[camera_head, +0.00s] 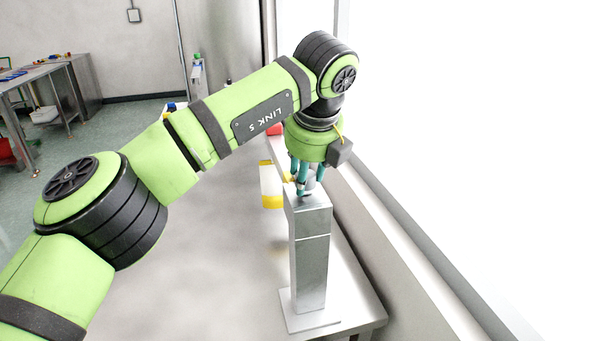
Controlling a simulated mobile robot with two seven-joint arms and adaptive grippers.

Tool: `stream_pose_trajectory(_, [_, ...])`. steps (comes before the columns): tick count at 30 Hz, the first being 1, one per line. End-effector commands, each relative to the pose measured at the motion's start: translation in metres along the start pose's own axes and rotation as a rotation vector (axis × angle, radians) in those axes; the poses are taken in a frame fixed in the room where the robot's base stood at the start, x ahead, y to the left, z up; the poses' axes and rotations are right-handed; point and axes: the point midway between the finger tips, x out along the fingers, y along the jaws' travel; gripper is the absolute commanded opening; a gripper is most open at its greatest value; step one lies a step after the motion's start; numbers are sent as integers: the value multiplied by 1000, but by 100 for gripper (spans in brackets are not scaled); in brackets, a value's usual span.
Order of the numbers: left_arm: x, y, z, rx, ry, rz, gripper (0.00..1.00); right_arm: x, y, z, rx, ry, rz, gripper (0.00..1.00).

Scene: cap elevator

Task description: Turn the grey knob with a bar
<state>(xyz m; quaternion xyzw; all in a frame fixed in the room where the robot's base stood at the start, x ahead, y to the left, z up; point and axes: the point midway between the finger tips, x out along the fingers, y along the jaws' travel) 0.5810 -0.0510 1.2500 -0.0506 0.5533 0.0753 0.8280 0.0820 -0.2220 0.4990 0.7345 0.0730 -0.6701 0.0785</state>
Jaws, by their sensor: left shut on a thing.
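A tall grey metal post (311,262) stands upright on a flat square base plate on the table, right of the picture's middle. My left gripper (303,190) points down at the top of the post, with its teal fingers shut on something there. I take this to be the grey knob with a bar, but the fingers and the gripper body hide it, so its shape and angle cannot be seen. My right gripper is not in view.
The pale table (215,290) is mostly bare left of the post. A white and yellow object (271,186) stands just behind the post's left side. A wall ledge (400,245) runs close along the right. Metal benches (40,75) stand far off at the left.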

Motion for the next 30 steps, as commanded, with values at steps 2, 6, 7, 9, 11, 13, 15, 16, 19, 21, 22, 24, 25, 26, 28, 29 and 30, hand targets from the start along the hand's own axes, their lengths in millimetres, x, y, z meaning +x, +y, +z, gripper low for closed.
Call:
stream_pose_trajectory(2, [-2, -1, 2, -6, -8, -6, 0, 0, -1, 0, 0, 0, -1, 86])
stream_pose_trajectory(6, [-2, -1, 2, -7, -9, -6, 0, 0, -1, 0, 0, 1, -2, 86])
stream_pose_trajectory(7, [-2, -1, 3, -7, -9, -6, 0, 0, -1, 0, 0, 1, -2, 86])
stream_pose_trajectory(9, [-2, -1, 3, -7, -9, -6, 0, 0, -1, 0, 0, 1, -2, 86])
stream_pose_trajectory(11, [-2, -1, 3, -7, -10, -6, 0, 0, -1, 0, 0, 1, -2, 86])
stream_pose_trajectory(13, [-3, -1, 3, -7, -10, -7, 59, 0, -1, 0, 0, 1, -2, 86])
stream_pose_trajectory(15, [-2, -1, 3, -6, -8, -6, 59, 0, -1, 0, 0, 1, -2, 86])
stream_pose_trajectory(16, [-2, -1, 2, -6, -8, -5, 59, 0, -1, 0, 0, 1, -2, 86])
stream_pose_trajectory(19, [-2, 0, 2, -5, -6, -3, 59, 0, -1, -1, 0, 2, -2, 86])
stream_pose_trajectory(21, [-1, 0, 2, -5, -5, -3, 59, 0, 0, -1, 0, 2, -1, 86])
stream_pose_trajectory(22, [-2, 0, 2, -5, -5, -2, 59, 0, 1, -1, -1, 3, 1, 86])
stream_pose_trajectory(24, [-4, 0, 2, -5, -5, -2, 59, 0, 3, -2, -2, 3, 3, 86])
stream_pose_trajectory(25, [-6, 0, 2, -4, -5, -2, 59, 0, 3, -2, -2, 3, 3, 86])
stream_pose_trajectory(26, [-9, 0, 2, -4, -6, -2, 59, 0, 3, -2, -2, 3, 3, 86])
stream_pose_trajectory(28, [-18, -1, 2, -4, -6, -3, 59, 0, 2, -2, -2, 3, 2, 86])
stream_pose_trajectory(29, [-23, -1, 2, -4, -7, -4, 59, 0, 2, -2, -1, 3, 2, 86])
stream_pose_trajectory(30, [-31, -1, 2, -4, -7, -3, 59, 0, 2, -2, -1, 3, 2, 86])
